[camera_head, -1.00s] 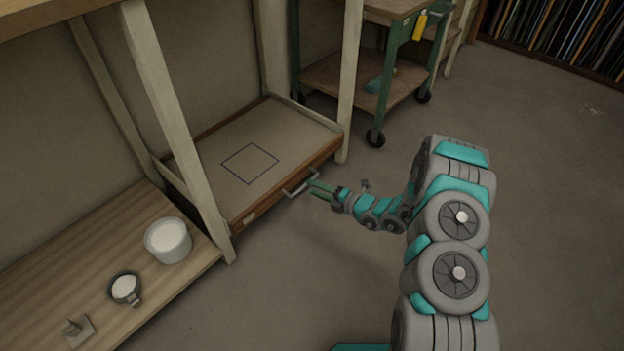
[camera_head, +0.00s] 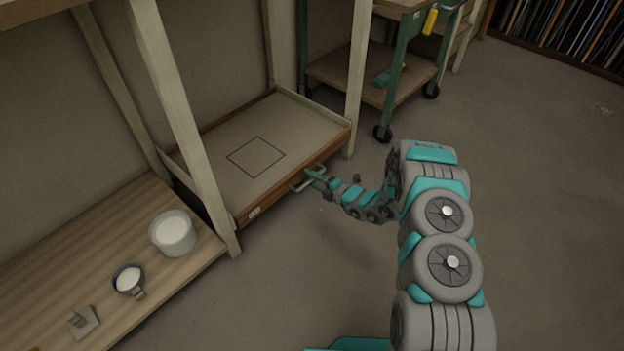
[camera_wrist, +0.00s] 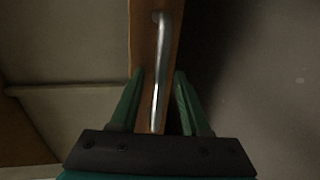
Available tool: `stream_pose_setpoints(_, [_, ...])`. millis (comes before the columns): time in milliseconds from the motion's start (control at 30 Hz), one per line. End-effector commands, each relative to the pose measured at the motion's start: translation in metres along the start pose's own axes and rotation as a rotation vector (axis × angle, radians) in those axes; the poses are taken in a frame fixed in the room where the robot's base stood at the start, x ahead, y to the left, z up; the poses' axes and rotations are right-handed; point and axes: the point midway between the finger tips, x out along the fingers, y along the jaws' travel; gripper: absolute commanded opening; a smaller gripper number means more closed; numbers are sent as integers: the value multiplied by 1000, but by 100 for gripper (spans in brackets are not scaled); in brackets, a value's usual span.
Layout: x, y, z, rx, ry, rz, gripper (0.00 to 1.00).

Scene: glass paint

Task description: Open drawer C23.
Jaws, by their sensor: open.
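A shallow wooden drawer (camera_head: 225,134) with a dark outlined square on its top surface sits low in the pale frame. Its front has a grey bar handle (camera_head: 294,187) and a small label (camera_head: 254,212), too small to read. My gripper (camera_head: 309,175) is at the handle. In the wrist view, my gripper (camera_wrist: 160,73) is open, with one green finger on each side of the metal handle (camera_wrist: 162,55). Gaps show between both fingers and the bar. The drawer front (camera_wrist: 142,45) lies behind it.
A wooden shelf (camera_head: 60,260) at left holds a white-filled pot (camera_head: 173,232), a smaller cup (camera_head: 129,280) and a small metal piece (camera_head: 83,321). A green wheeled cart (camera_head: 388,95) stands behind. Pale posts (camera_head: 178,110) flank the drawer. The floor in front is clear.

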Motion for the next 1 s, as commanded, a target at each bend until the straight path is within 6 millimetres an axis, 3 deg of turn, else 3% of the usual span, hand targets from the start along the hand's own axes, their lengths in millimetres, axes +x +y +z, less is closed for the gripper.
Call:
stream_pose_setpoints(167, [0,0,0,0,0,0,46])
stream_pose_setpoints(567, [0,0,0,0,0,1,1])
stream_pose_setpoints(1000, [0,0,0,0,0,0,0])
